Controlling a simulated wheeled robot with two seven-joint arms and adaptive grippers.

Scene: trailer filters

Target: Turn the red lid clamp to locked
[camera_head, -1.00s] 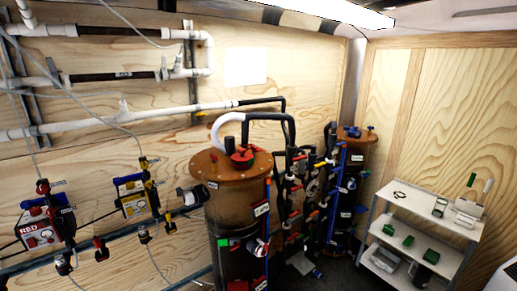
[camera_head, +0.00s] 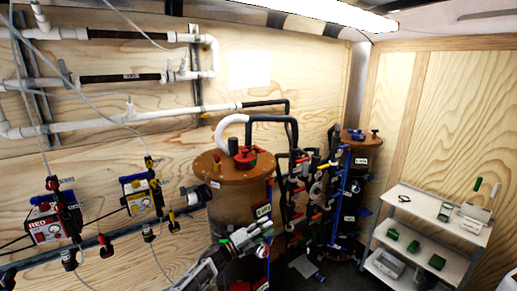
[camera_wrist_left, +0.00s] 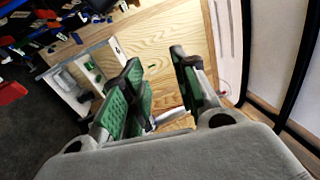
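The red lid clamp (camera_head: 243,157) sits on top of the brown lid (camera_head: 212,168) of the nearer tall tank, beside the black and white pipe bend. Its exact turn angle is too small to tell. My left gripper (camera_head: 262,232) is in front of the tank's side, below the lid and apart from the clamp. In the left wrist view its green-padded fingers (camera_wrist_left: 156,62) are spread apart with nothing between them. The clamp does not clearly show in that view. My right gripper is not in view.
A second tank (camera_head: 358,139) with blue clamps stands behind to the right, with several pipes and valves between. A white shelf cart (camera_head: 408,207) holds green items at the right. Control boxes and valves, one box marked RED (camera_head: 46,228), line the left wall.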

